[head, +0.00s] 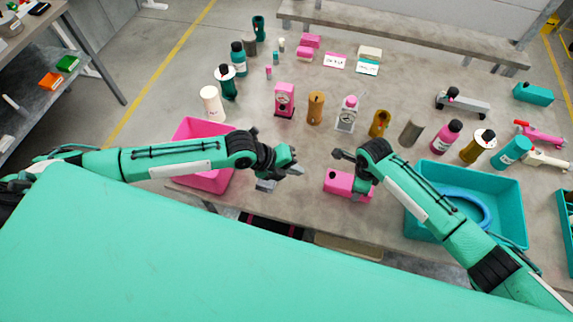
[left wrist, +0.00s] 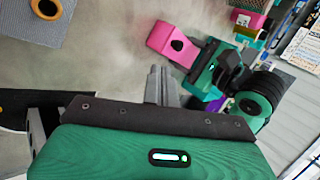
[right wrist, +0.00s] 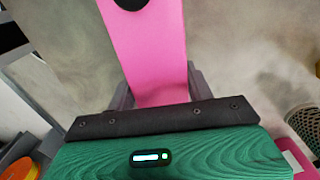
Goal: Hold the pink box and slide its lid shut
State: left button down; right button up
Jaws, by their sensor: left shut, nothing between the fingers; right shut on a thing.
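The pink box (head: 340,183) is on the table near its front edge, with a round dark opening in its top face. My right gripper (head: 358,189) is shut on the box near its right end. In the right wrist view the pink box (right wrist: 147,50) runs away from between the fingers, and part of the dark opening shows at the top. My left gripper (head: 297,170) is shut and empty, to the left of the box and apart from it. The left wrist view shows its closed fingers (left wrist: 160,86) and the pink box (left wrist: 165,36) beyond. I cannot make out the lid's edge or position.
A pink bin (head: 205,180) stands left under my left arm. A teal bin (head: 510,200) with a blue ring stands right. Several bottles, pumps and a pink dispenser (head: 285,99) stand behind. The table between the grippers and that row is clear.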

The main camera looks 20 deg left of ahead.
pick_arm(q)
jog(key=shift+v, duration=1.7)
pick_arm(e)
jog(key=o, duration=1.1)
jog(key=shift+o, duration=0.2)
jog(key=shift+r, duration=0.1)
